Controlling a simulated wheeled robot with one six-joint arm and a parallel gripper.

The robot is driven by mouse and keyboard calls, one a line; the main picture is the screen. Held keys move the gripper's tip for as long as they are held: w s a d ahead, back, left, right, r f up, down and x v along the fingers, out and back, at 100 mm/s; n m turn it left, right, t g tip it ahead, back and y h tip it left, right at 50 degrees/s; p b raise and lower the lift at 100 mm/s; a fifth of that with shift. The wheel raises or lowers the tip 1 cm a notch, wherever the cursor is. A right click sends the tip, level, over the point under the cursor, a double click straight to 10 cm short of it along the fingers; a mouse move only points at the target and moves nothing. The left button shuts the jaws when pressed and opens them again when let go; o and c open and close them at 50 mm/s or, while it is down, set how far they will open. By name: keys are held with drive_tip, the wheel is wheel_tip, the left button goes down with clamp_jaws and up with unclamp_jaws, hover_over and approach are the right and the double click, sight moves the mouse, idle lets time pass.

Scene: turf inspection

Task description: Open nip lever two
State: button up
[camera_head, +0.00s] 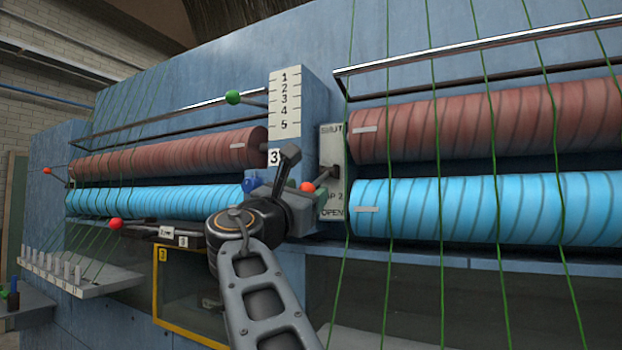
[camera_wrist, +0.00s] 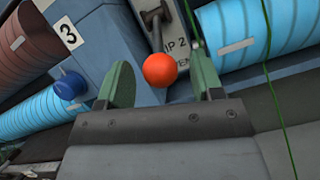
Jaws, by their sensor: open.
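The nip lever two has an orange ball knob (camera_head: 307,187) on a short grey stem. The stem comes out of a pale plate (camera_head: 331,150) marked SHUT at the top and OPEN at the bottom, with a partly hidden "P 2" between. The knob sits below the SHUT mark and above OPEN. My gripper (camera_head: 291,178) is beside the knob, covering part of the blue post. In the wrist view, my open gripper (camera_wrist: 164,78) has one green-lined finger on each side of the orange knob (camera_wrist: 160,70), with gaps showing on both sides.
Red rollers (camera_head: 480,120) and blue rollers (camera_head: 490,208) flank the post, with green strands crossing the right ones. A green knob (camera_head: 233,97), a blue knob (camera_wrist: 70,85) and red knobs (camera_head: 116,223) are nearby. A metal rail (camera_head: 480,45) runs above the right rollers.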

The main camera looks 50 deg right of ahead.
sight(318, 181)
drive_tip(key=shift+p+x, duration=0.35)
drive_tip(key=shift+x, duration=1.1)
clamp_jaws()
